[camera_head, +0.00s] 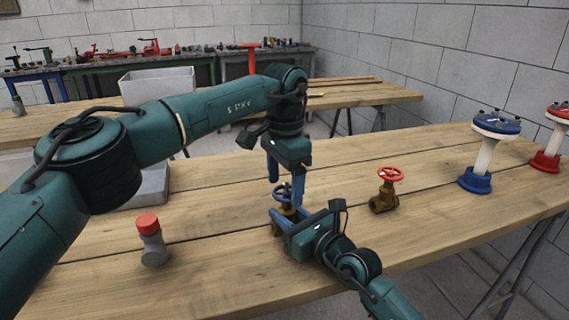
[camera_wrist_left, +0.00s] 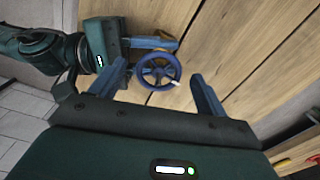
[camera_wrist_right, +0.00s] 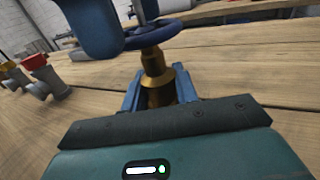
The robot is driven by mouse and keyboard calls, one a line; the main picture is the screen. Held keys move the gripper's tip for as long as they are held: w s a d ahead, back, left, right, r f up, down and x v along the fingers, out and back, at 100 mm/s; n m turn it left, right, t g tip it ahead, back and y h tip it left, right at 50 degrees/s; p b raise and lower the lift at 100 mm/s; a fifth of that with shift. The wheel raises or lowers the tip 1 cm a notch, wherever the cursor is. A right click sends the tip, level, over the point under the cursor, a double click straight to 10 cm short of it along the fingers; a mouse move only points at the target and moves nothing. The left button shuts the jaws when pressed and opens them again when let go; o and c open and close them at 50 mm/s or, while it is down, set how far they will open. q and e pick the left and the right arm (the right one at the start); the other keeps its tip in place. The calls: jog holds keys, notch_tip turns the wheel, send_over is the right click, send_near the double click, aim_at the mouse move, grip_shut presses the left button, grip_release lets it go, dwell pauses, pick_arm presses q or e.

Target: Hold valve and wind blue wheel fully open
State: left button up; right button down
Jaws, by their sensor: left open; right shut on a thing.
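The valve has a blue wheel (camera_head: 283,193) on top and a brass body (camera_head: 288,212); it stands upright on the wooden table. My right gripper (camera_head: 279,222) is shut on the brass body, which also shows between its fingers in the right wrist view (camera_wrist_right: 158,88). My left gripper (camera_head: 285,188) points down from above at the blue wheel. In the left wrist view its open fingers (camera_wrist_left: 163,84) stand apart, with the wheel (camera_wrist_left: 158,70) beyond and between them. Part of the valve body is hidden behind my right gripper.
A brass valve with a red wheel (camera_head: 385,190) stands to the right. A grey fitting with a red cap (camera_head: 151,240) stands at the left. A blue-and-white pillar (camera_head: 485,150) and a red-and-white one (camera_head: 551,140) stand at the far right. The table (camera_head: 440,200) is clear between them.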

aim_at(285, 192)
pick_arm(q)
notch_tip(285, 192, up, 12)
jog(key=shift+f, duration=0.2)
pick_arm(e)
jog(key=c, duration=1)
grip_release()
